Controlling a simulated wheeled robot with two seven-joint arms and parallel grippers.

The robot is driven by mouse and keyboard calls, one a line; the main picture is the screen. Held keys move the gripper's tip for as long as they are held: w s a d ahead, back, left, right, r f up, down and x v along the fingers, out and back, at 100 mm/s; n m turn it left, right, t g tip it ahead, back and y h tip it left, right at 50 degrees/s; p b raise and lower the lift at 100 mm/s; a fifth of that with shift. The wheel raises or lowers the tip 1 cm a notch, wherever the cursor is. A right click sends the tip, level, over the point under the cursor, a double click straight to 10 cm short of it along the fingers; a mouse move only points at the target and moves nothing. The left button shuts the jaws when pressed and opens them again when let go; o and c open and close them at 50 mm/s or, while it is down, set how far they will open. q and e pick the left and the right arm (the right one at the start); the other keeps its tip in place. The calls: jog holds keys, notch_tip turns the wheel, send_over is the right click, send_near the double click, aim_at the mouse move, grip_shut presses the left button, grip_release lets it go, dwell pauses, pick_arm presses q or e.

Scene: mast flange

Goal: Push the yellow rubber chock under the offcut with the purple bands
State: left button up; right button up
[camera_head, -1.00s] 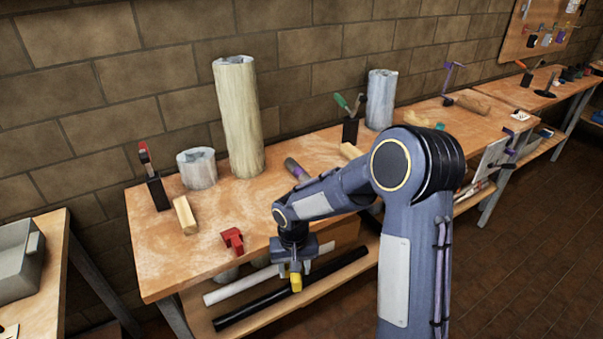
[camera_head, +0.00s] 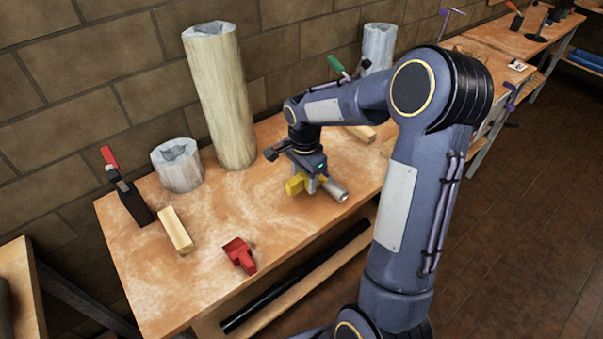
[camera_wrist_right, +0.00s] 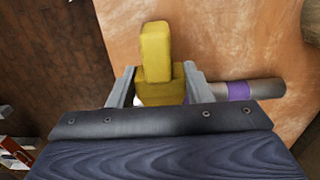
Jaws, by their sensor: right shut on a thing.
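The yellow rubber chock (camera_head: 294,186) is between the fingers of my right gripper (camera_head: 308,180), low over the workbench. The right wrist view also shows the chock (camera_wrist_right: 156,55) gripped between both fingers (camera_wrist_right: 160,88). The offcut with the purple bands is a grey tube lying on the bench; its end (camera_head: 335,191) shows just right of the gripper. In the right wrist view the offcut (camera_wrist_right: 265,88) shows a purple band and runs behind the gripper. Part of it is hidden, and I cannot tell whether the chock touches it. My left gripper is not in view.
A red block-like piece (camera_head: 240,255) lies near the bench's front edge. A wooden block (camera_head: 175,230) and a black clamp with red handle (camera_head: 130,197) are at left. A short grey stub (camera_head: 178,167) and a tall pale column (camera_head: 220,100) stand behind. Bare bench (camera_head: 200,290) lies at front left.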

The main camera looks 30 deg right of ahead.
aim_at(309, 201)
jog(key=shift+w+f, duration=0.1)
jog(key=shift+f, duration=0.1)
jog(key=shift+f+b, duration=3.2)
jog(key=shift+f, duration=0.55)
jog(key=shift+d, duration=1.05)
jog(key=o, duration=1.1)
jog(key=shift+r, duration=0.15)
notch_tip(309, 201, up, 7)
jog(key=shift+r, duration=0.3)
